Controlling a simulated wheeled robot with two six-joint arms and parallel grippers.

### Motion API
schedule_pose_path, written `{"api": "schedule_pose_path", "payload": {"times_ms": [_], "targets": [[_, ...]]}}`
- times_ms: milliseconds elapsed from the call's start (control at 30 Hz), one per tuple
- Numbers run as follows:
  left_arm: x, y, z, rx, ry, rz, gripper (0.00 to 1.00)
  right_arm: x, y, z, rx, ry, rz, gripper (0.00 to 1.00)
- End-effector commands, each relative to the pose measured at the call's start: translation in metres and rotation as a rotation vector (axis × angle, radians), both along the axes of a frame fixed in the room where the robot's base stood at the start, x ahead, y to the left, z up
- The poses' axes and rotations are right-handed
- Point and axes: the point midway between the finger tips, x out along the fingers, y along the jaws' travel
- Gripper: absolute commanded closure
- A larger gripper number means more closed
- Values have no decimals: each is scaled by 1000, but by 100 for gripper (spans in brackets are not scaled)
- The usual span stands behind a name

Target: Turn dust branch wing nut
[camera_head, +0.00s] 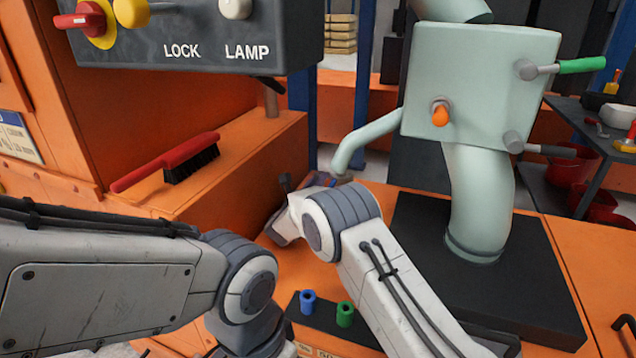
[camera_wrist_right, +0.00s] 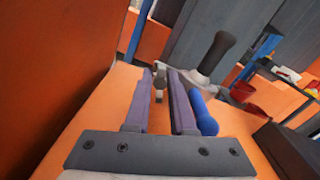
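The pale green dust box (camera_head: 475,85) stands at right of centre in the head view, with a thin branch pipe (camera_head: 368,140) running down to the left. An orange winged knob (camera_head: 440,114) is on the box's front. In the right wrist view, my right gripper (camera_wrist_right: 161,80) has its two fingers apart, with a small grey metal piece (camera_wrist_right: 159,88) between the tips. I cannot tell whether it is the wing nut or whether the fingers touch it. In the head view, my right arm hides these fingertips. My left gripper is out of frame below.
A black-handled lever (camera_wrist_right: 215,55) and a blue rounded part (camera_wrist_right: 203,115) are close to the right finger. A red brush (camera_head: 180,160) lies on the orange ledge. Blue (camera_head: 308,300) and green (camera_head: 345,313) sockets stand near my forearm. A grey control panel (camera_head: 200,40) overhangs at upper left.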

Motion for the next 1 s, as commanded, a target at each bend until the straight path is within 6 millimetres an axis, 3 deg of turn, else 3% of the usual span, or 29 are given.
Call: {"api": "schedule_pose_path", "payload": {"times_ms": [167, 200, 233, 467, 800, 1000], "targets": [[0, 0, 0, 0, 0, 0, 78, 0, 0, 0, -1, 0, 0, 78], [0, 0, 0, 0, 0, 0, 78, 0, 0, 0, -1, 1, 1, 93], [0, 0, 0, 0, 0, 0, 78, 0, 0, 0, 0, 2, 1, 100], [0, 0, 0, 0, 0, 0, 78, 0, 0, 0, -16, 8, 1, 100], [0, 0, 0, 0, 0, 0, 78, 0, 0, 0, -297, 125, 0, 100], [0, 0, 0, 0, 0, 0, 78, 0, 0, 0, -348, 146, 0, 100]]}}
